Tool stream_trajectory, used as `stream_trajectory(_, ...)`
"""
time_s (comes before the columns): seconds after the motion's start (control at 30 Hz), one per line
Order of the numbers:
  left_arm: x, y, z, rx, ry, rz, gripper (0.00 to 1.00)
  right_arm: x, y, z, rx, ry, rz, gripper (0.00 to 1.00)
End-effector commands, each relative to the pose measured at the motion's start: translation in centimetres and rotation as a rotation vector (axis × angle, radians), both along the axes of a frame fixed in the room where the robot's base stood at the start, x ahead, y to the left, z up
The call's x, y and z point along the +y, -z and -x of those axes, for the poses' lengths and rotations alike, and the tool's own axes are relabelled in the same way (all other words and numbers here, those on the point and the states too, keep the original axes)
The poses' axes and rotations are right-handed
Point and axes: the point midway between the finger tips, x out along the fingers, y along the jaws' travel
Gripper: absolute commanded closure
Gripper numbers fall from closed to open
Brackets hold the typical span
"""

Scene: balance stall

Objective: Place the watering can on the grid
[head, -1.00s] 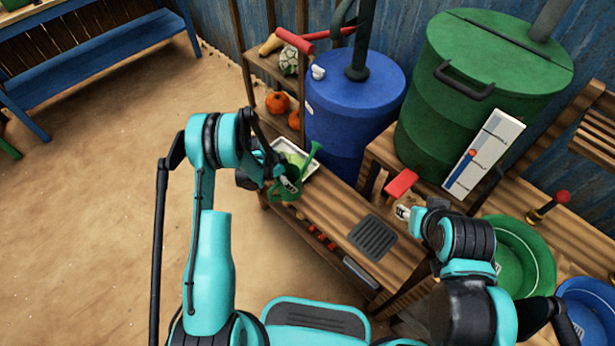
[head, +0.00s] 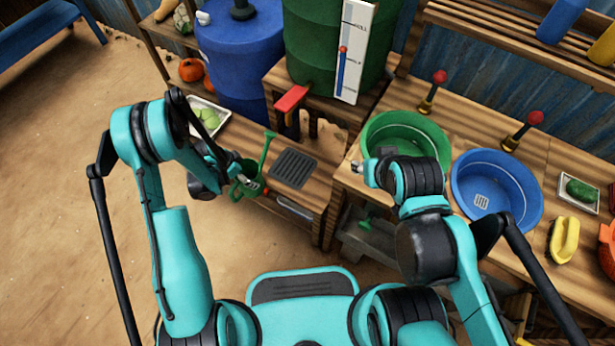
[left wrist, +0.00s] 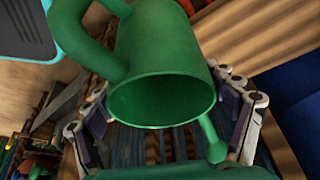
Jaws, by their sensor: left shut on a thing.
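The green watering can (head: 243,190) is held by my left gripper (head: 246,181), with its spout pointing up and right. In the left wrist view the can (left wrist: 165,60) fills the middle, between the two fingers of the gripper (left wrist: 168,120). The fingers hide part of the can in the head view. The dark slatted grid (head: 294,168) lies on the wooden bench just right of the can; nothing stands on it. I cannot tell the can's exact height over the bench. My right gripper (head: 364,170) is beside the green basin, its fingers too small to read.
A white tray (head: 222,113) with pale green contents sits behind the can. A red lever (head: 291,98) stands behind the grid. The green basin (head: 376,127) and blue basin (head: 534,192) are to the right. A blue barrel (head: 240,55) stands at the back.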

Motion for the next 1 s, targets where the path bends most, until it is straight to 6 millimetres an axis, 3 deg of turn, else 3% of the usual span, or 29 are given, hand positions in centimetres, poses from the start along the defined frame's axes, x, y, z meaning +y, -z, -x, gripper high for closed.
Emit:
stream_trajectory(0.17,-1.9,-0.3,-0.7,0.0,0.005,0.0,0.48,0.0,-1.7,0.0,0.0,0.0,0.0,0.6)
stream_trajectory(0.3,-5.1,-0.5,-2.3,-0.001,0.007,0.0,0.48,0.0,-3.8,0.0,0.0,0.0,0.0,0.6)
stream_trajectory(0.4,-7.5,0.3,-3.6,-0.002,0.007,-0.001,0.48,0.0,-2.1,0.0,0.0,0.0,0.0,0.6)
stream_trajectory(0.6,-11.3,0.4,-5.7,0.0,0.003,0.0,0.48,0.0,-0.8,0.0,0.0,0.0,0.0,0.6)
stream_trajectory(0.87,-13.1,0.2,-6.8,0.0,0.001,0.0,0.48,0.0,-0.4,0.0,0.0,0.0,0.0,0.6)
stream_trajectory(1.0,-15.0,0.3,-7.7,0.0,0.003,0.0,0.48,0.0,0.3,0.0,0.0,0.0,0.0,0.6)
